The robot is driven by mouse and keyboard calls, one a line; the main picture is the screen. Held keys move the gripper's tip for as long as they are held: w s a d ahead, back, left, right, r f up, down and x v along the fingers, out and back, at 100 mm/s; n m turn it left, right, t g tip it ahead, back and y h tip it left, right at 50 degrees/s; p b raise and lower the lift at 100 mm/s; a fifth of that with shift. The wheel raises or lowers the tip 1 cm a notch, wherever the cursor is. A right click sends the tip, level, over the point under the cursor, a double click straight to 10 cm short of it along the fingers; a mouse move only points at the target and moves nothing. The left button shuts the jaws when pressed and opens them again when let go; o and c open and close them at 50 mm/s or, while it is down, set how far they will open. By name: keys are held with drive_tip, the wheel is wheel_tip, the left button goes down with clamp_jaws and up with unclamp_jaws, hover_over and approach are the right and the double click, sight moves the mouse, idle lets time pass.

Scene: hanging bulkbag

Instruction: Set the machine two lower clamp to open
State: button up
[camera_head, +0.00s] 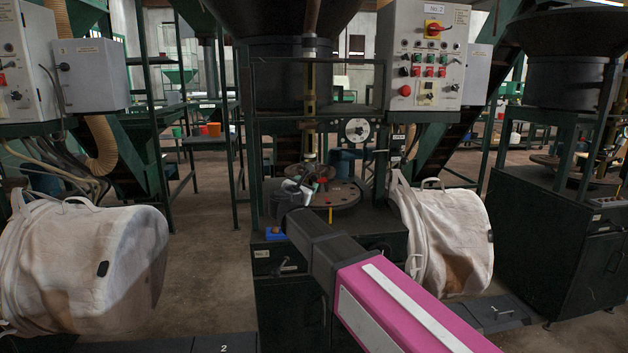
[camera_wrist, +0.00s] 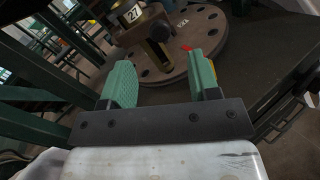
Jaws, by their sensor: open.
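The machine two control panel (camera_head: 425,60) is a grey box labelled "No. 2", up and to the right of my arm in the head view. The labels are too small to read, so I cannot tell which control is the lower clamp. My gripper (camera_head: 296,188) is below and left of the panel, beside the machine's round plate (camera_head: 345,194). In the wrist view my gripper (camera_wrist: 162,78) has its green fingers apart, with nothing held between them.
Green posts flank the plate. Another dark machine (camera_head: 560,225) stands at right. Floor shows left of the machine.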

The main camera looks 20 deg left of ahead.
sight(313, 179)
drive_tip(key=w, duration=0.8)
drive_tip(key=shift+d, duration=0.15)
clamp_jaws()
